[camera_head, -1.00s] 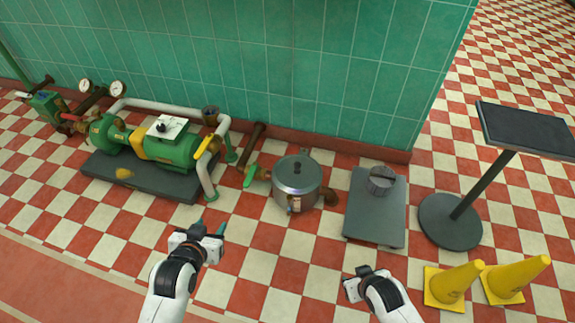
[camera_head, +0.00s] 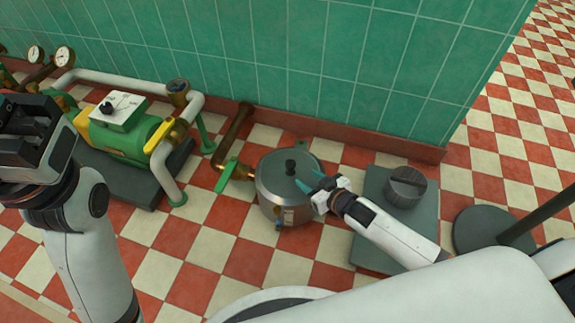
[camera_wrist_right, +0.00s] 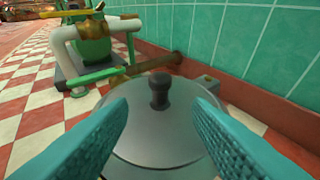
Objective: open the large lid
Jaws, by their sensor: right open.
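The large grey metal lid (camera_head: 272,178) sits on the round metal kettle (camera_head: 292,216), which stands on the tiled floor near the wall. A black knob (camera_head: 290,167) rises from the lid's middle. My right gripper (camera_head: 309,180) is open, its teal fingers over the lid's right side, pointing at the knob. In the right wrist view the lid (camera_wrist_right: 150,138) fills the lower middle, and the knob (camera_wrist_right: 160,92) shows between the two spread fingers, with no contact seen. My left gripper (camera_head: 28,135) is at the left edge, away from the kettle; its fingers cannot be made out.
A green pump (camera_head: 120,135) with white pipes stands left of the kettle, and a pipe with a green-handled valve (camera_head: 227,175) joins the kettle's left side. A grey platform (camera_head: 375,225) holding a small metal cylinder (camera_head: 405,187) is at the right. The green wall (camera_head: 330,60) stands close behind.

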